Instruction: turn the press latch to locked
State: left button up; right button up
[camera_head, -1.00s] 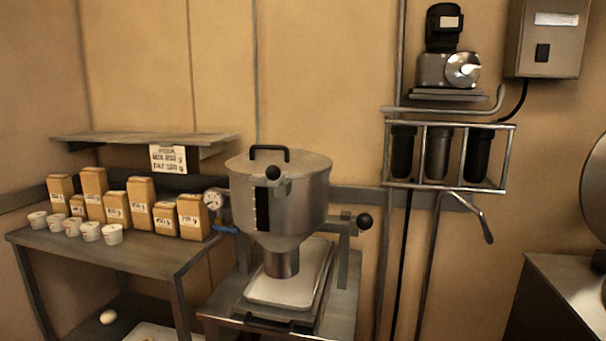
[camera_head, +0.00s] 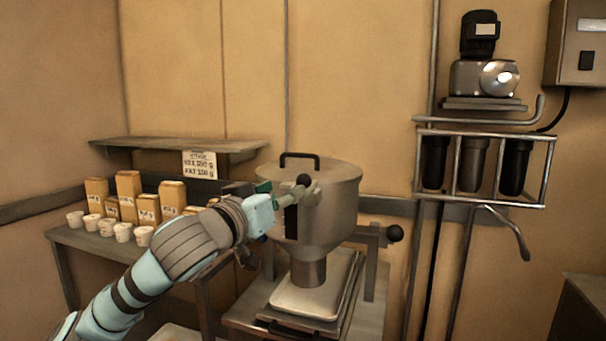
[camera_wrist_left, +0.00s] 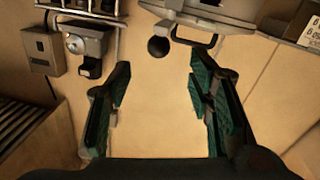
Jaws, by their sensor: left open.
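The press is a steel hopper (camera_head: 335,205) with a lid. A black ball knob (camera_head: 303,180) sits at its upper front, and a second black ball (camera_head: 395,232) ends a lever at its right side. I cannot tell which is the latch. My left gripper (camera_head: 280,195) is in front of the hopper, close to the upper knob, and hides part of the hopper's front. In the left wrist view its jaws (camera_wrist_left: 158,68) are open with nothing between them. A black ball (camera_wrist_left: 158,47) shows just beyond the fingertips there, beside the lid handle (camera_wrist_left: 200,42).
A side table (camera_head: 75,236) with paper bags (camera_head: 128,186) and small white cups (camera_head: 122,232) stands at the left under a shelf (camera_head: 180,145). A rack with dark cylinders (camera_head: 473,165) and a motor unit (camera_head: 485,75) are on the right wall. Bare wall lies between.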

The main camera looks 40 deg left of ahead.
aim_at(301, 182)
pick_arm(q)
jog(key=p+x, duration=0.2)
jog(key=x, duration=0.7)
jog(key=shift+d+r+p, duration=0.15)
jog(key=shift+p, duration=0.15)
jog(key=shift+w+a, duration=0.2)
jog(key=shift+w, duration=0.35)
pick_arm(e)
jog(key=shift+a+r, duration=0.2)
jog(key=shift+r, duration=1.75)
pick_arm(q)
jog(key=shift+c, duration=0.3)
